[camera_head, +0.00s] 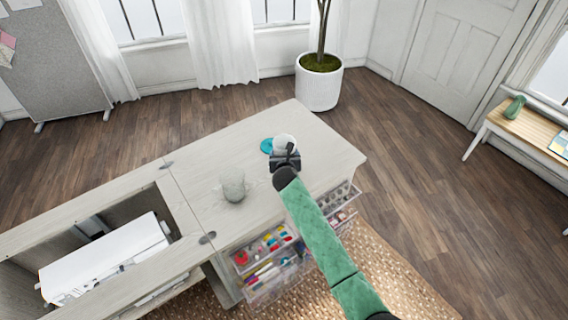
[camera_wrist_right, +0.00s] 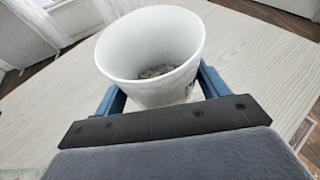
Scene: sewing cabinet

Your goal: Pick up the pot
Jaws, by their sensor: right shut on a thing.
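A small white pot (camera_head: 284,143) is at my right gripper (camera_head: 286,158), above the cabinet top (camera_head: 205,160). In the right wrist view the pot (camera_wrist_right: 150,50) is a white tapered cup with grey material in its bottom. The blue fingers of my right gripper (camera_wrist_right: 160,95) are on both sides of it and are shut on it. The pot is upright with a slight tilt in that view. I cannot tell whether its base touches the cabinet top. My left gripper is not in view.
A teal disc (camera_head: 267,146) lies just left of the pot. A grey-white rounded object (camera_head: 233,185) stands nearer on the cabinet top. A white sewing machine (camera_head: 105,262) sits in the open left compartment. Clear drawers (camera_head: 265,258) with supplies are below the front edge.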

